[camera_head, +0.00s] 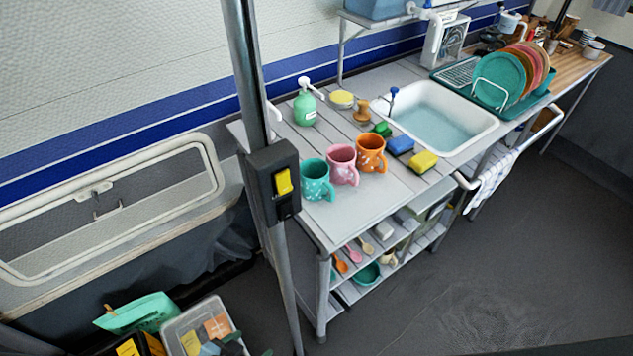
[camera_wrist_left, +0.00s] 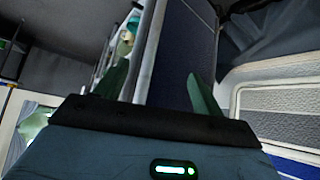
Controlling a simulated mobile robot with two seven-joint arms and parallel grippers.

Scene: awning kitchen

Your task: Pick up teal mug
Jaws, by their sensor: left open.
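The teal mug (camera_head: 317,180) stands upright on the grey counter, at its near left corner, with pale marks on its side. A pink mug (camera_head: 343,164) and an orange mug (camera_head: 371,153) stand in a row to its right. My left gripper (camera_wrist_left: 160,70) is open, with its two dark green fingers spread and nothing between them. In the head view, what look like its fingertips (camera_head: 250,350) show at the bottom edge, well below and left of the mug. The mug cannot be made out clearly in the wrist view. My right gripper is not in view.
A metal pole (camera_head: 258,90) with a black box (camera_head: 272,180) rises just left of the mugs. A green soap bottle (camera_head: 305,105), sponges (camera_head: 423,161) and a sink (camera_head: 440,118) are behind and right. The counter in front of the mugs is clear. A clear bin (camera_head: 195,315) sits low left.

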